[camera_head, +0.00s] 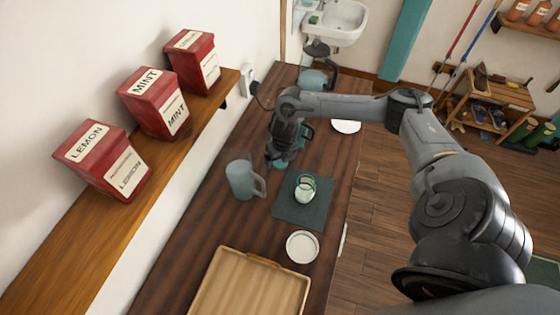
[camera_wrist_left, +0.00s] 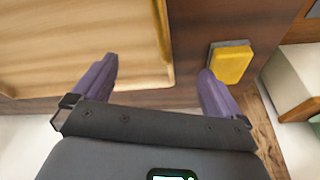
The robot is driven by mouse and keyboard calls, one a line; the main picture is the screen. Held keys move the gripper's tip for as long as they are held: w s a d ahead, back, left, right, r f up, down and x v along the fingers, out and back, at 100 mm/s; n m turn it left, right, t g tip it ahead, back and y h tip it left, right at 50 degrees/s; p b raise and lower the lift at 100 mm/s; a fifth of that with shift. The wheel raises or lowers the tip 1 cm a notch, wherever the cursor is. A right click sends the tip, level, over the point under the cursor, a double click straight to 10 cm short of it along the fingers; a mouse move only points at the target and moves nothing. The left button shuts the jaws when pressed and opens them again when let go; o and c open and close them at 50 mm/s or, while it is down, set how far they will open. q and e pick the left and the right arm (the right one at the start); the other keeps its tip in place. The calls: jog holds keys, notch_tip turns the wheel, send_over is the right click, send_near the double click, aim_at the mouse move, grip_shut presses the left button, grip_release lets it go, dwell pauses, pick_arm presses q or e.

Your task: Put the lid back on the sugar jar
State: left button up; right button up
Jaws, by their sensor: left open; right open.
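The sugar jar (camera_head: 305,190) is a small glass jar with pale contents, open at the top, standing upright on a dark green mat (camera_head: 287,212). A small teal piece (camera_head: 280,164), perhaps the lid, shows directly below my right gripper (camera_head: 279,157). The gripper points down, behind and left of the jar; I cannot tell whether it touches the piece, and its fingers partly hide that spot. My left gripper (camera_wrist_left: 158,67) is open and empty in the left wrist view, over the front of a wooden tray (camera_wrist_left: 75,98).
A grey-blue pitcher (camera_head: 240,179) stands left of the jar. A white bowl (camera_head: 302,247) and the tray (camera_head: 281,276) lie nearer. A kettle (camera_head: 316,75) and white plate (camera_head: 346,126) are farther back. A yellow sponge (camera_wrist_left: 231,65) lies right of the tray. Red tins (camera_head: 155,103) line the shelf.

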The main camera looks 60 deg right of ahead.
jog(key=shift+f, duration=0.45)
pick_arm(q)
jog(key=shift+d, duration=0.15)
pick_arm(e)
jog(key=shift+c, duration=0.4)
jog(key=shift+c, duration=1.2)
jog(key=c, duration=0.8)
jog(key=shift+r, duration=0.1)
